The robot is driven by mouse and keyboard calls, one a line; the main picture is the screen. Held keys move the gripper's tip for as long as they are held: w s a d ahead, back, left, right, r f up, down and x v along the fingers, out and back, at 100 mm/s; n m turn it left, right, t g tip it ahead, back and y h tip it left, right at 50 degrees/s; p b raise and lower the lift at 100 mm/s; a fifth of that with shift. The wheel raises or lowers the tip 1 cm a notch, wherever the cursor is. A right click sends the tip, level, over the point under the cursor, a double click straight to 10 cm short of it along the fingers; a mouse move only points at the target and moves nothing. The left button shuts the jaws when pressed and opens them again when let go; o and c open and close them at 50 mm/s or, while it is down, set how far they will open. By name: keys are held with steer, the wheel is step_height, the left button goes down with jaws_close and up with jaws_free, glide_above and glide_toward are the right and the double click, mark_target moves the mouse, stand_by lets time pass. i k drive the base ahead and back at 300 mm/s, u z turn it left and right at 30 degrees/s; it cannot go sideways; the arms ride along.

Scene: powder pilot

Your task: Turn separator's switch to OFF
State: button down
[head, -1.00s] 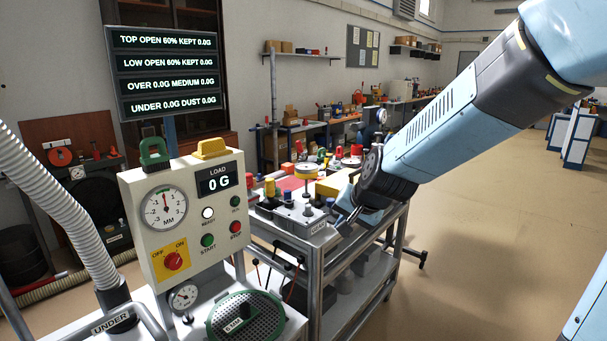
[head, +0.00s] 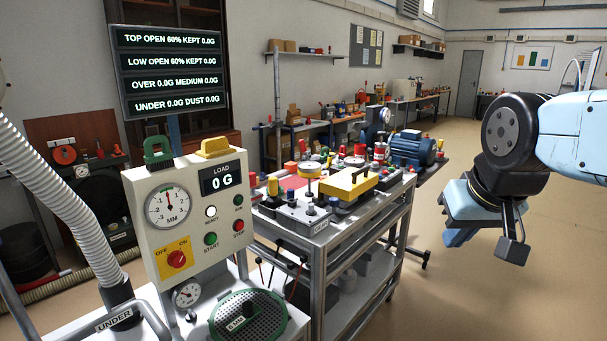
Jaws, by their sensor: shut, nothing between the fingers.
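The separator's control panel (head: 150,215) is a cream box at the left of the head view. Its switch is a red knob (head: 176,258) on a yellow plate (head: 188,246), with OFF printed at the upper left and ON at the upper right. The knob's pointer is too small to read surely. My gripper (head: 512,250) is at the right, far from the panel and beyond the cart. It is shut and empty, and its fingers are partly hidden by their angle.
The panel also carries a round MM dial (head: 168,203), a LOAD display (head: 222,181) reading 0 G, and START (head: 210,239) and STOP (head: 239,226) buttons. A white hose (head: 60,195) runs at the left. A loaded metal cart (head: 350,245) stands between panel and gripper.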

mark_target(177, 260)
steer(key=z, duration=1.25)
steer(key=i, duration=0.05)
steer(key=u, duration=2.65)
